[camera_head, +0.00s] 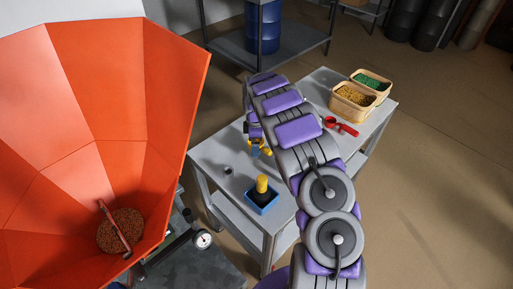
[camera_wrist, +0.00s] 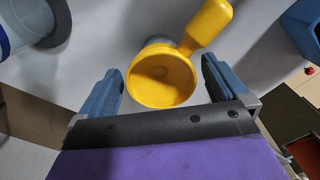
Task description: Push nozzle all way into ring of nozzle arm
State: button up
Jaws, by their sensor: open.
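A yellow round piece (camera_wrist: 162,82), open and hollow toward the camera, sits between the fingers of my gripper (camera_wrist: 162,66) in the wrist view. A thick yellow arm (camera_wrist: 209,22) runs from it to the upper right. A grey part (camera_wrist: 158,41) shows behind its rim. I cannot tell where nozzle and ring meet, or how deep one sits in the other. My gripper is open, with one blue finger on each side of the yellow piece and visible gaps. In the head view my gripper (camera_head: 259,151) is low over the table, beside yellow parts (camera_head: 266,143), partly hidden.
A blue box (camera_head: 262,202) holding an upright yellow piece (camera_head: 262,184) stands on the grey table (camera_head: 213,158). A small dark piece (camera_head: 228,170) lies left of it. Red scoops (camera_head: 340,126) and filled bins (camera_head: 353,105) are at the right. A large orange hopper (camera_head: 90,110) is left.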

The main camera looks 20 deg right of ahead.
jog(key=shift+d+f, duration=0.1)
jog(key=shift+d, duration=0.5)
jog(key=shift+c, duration=0.4)
jog(key=shift+a, duration=0.95)
jog(key=c, duration=0.6)
jog(key=shift+d, duration=0.25)
jog(key=c, duration=0.3)
jog(key=shift+s+d, duration=0.1)
jog(key=shift+d, duration=0.25)
jog(key=shift+c, duration=0.4)
jog(key=shift+a, duration=0.1)
